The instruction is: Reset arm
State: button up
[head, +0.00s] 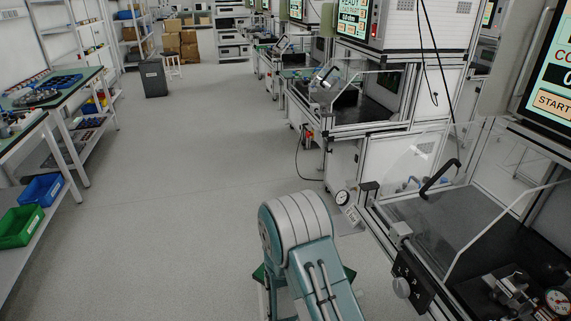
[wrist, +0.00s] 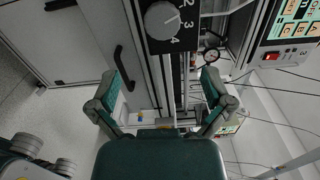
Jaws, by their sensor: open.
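My gripper (wrist: 160,90) is open and empty in the wrist view. Its two green-padded fingers stand wide apart, with nothing between them but the test station behind. In the head view my folded arm shows at bottom centre, and the gripper itself cannot be made out. Past the fingers, the wrist view shows a black panel with a grey numbered knob (wrist: 162,20), a black handle (wrist: 123,68) and a round gauge (wrist: 212,56).
A test station with a clear hinged cover (head: 490,225) stands close on the right. A workbench (head: 70,95) with a blue bin (head: 42,188) and green bin (head: 20,226) is on the left. A dark waste bin (head: 153,78) stands farther back. The middle floor is clear.

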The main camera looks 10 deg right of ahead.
jog(key=s+a+r+m+t+y, duration=0.1)
jog(key=s+a+r+m+y, duration=0.2)
jog(key=m, duration=0.9)
jog(key=s+a+r+m+t+y, duration=0.2)
jog(key=s+a+r+m+y, duration=0.2)
jog(key=r+m+y, duration=0.5)
jog(key=s+a+r+m+t+y, duration=0.1)
jog(key=s+a+r+m+y, duration=0.3)
jog(key=r+m, duration=1)
jog(key=shift+s+a+r+m+y, duration=0.25)
jog(key=shift+s+m+y, duration=0.25)
jog(key=shift+s+y, duration=0.55)
